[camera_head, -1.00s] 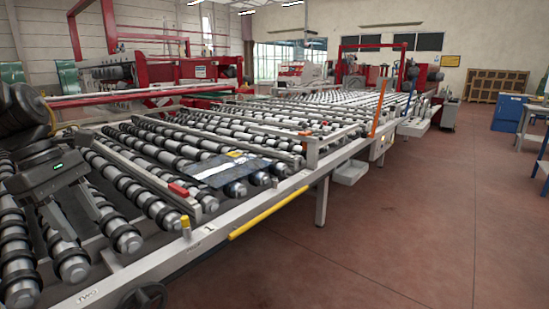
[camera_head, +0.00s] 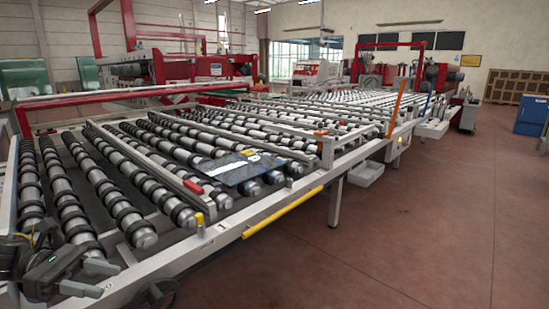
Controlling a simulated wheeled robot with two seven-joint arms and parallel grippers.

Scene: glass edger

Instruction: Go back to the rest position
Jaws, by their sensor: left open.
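My left gripper (camera_head: 92,277) is low at the left edge of the view, over the near left corner of the roller conveyor (camera_head: 215,237). Its jaws are open, with nothing seen between them. My left arm's links show behind it, cut off by the picture's edge. A dark, shiny flat sheet (camera_head: 222,170) with a white and yellow label lies on the conveyor rollers, well to the right of the gripper and apart from it. My right gripper is out of view.
A yellow bar (camera_head: 283,212) runs along the conveyor's front rail. A handwheel (camera_head: 157,294) sits below the rail near the left gripper. Red machine frames stand at the back. The reddish floor (camera_head: 420,220) on the right is clear. A blue cabinet (camera_head: 530,115) stands at the far right.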

